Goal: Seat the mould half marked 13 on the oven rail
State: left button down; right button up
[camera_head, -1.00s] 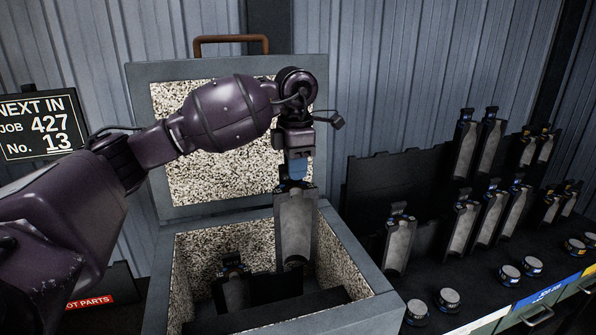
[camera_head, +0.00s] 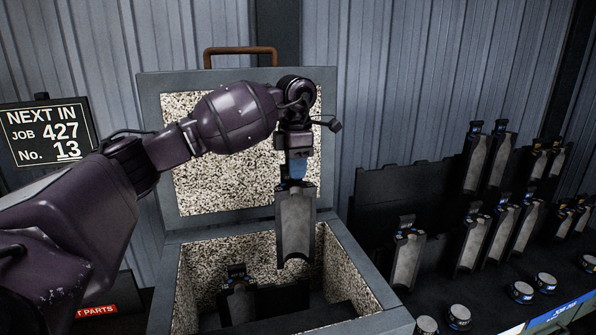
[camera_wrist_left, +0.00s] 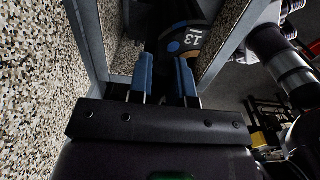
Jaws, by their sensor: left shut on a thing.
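My left gripper (camera_head: 296,170) is shut on the top of a grey mould half (camera_head: 295,225), which hangs upright over the open oven box (camera_head: 357,327). Its lower end is inside the mouth, in front of the speckled right and back walls. The held mould half appears clear of the rail. My right gripper is not in view.
The raised oven lid (camera_head: 245,205) stands behind my arm. A black rack (camera_head: 375,195) with several mould halves is at the right, with round metal pieces (camera_head: 460,316) before it.

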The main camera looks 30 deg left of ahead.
pick_arm(q)
jog(key=shift+w+a+r, duration=0.25)
jog(key=shift+w+a, duration=0.3)
jog(key=shift+a, duration=0.05)
jog(key=shift+w+a, duration=0.95)
jog(key=shift+a, duration=0.2)
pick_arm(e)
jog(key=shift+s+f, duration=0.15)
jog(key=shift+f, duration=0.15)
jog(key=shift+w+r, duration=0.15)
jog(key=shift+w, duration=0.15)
pick_arm(q)
jog(key=shift+f, duration=0.1)
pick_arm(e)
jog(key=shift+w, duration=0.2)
